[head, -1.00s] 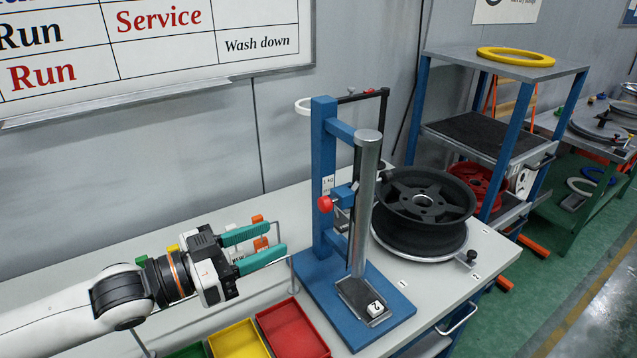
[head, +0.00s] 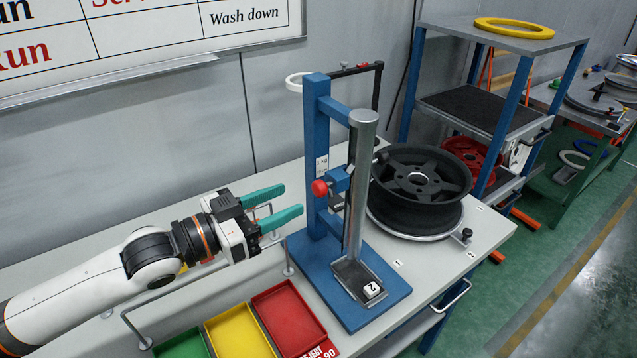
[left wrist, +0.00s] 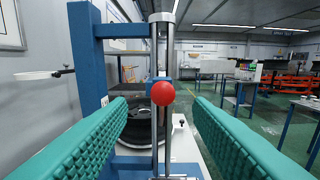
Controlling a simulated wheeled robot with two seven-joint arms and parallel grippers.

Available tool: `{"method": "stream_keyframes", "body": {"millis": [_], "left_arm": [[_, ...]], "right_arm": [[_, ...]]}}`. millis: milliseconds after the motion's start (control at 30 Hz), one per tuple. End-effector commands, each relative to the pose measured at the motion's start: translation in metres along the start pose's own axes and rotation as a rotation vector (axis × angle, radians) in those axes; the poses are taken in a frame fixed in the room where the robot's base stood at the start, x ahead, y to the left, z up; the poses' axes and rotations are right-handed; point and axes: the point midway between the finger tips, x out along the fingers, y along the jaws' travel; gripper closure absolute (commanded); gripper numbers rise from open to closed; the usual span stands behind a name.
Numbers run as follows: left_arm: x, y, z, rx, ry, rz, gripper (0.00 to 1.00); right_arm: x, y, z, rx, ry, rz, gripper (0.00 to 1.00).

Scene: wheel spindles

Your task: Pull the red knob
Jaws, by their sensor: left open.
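The red knob (head: 320,187) is a small ball on the side of the blue press stand (head: 318,140), facing my left gripper. My left gripper (head: 285,202) has teal fingers and is open and empty, to the left of the knob and apart from it. In the left wrist view the red knob (left wrist: 163,93) sits between the two open fingers, slightly above their tips, in front of the vertical metal cylinder (left wrist: 164,50). My right gripper is in neither view.
Red (head: 288,318), yellow (head: 240,332) and green (head: 183,345) trays lie below my left arm. A black wheel (head: 420,185) rests on a round plate right of the stand. A thin metal rail (head: 287,262) stands beside the trays. A shelf (head: 500,32) stands behind.

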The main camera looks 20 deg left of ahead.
Motion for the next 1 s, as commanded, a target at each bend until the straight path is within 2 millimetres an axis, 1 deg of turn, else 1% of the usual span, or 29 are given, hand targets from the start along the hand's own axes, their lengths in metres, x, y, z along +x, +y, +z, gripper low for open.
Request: {"method": "stream_keyframes", "body": {"millis": [33,200,500,600,767,967,1000], "left_arm": [[0.005,0.0,0.004,0.0,-0.006,-0.001,0.54],[0.025,-0.001,0.005,-0.001,-0.005,-0.004,0.54],[0.063,-0.001,0.004,0.0,-0.003,-0.004,0.54],[0.071,-0.002,0.003,-0.001,-0.002,-0.005,0.54],[0.077,-0.002,0.001,0.002,0.0,-0.006,0.54],[0.077,-0.002,0.0,0.002,0.001,-0.006,0.54],[0.077,-0.002,0.0,0.002,0.001,-0.006,0.55]], "right_arm": [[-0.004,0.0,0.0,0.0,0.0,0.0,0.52],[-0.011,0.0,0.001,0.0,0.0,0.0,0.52],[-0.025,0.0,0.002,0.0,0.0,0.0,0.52],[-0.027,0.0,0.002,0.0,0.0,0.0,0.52],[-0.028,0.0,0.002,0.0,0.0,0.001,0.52],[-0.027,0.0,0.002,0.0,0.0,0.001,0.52],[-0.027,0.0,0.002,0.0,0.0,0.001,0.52]]}}
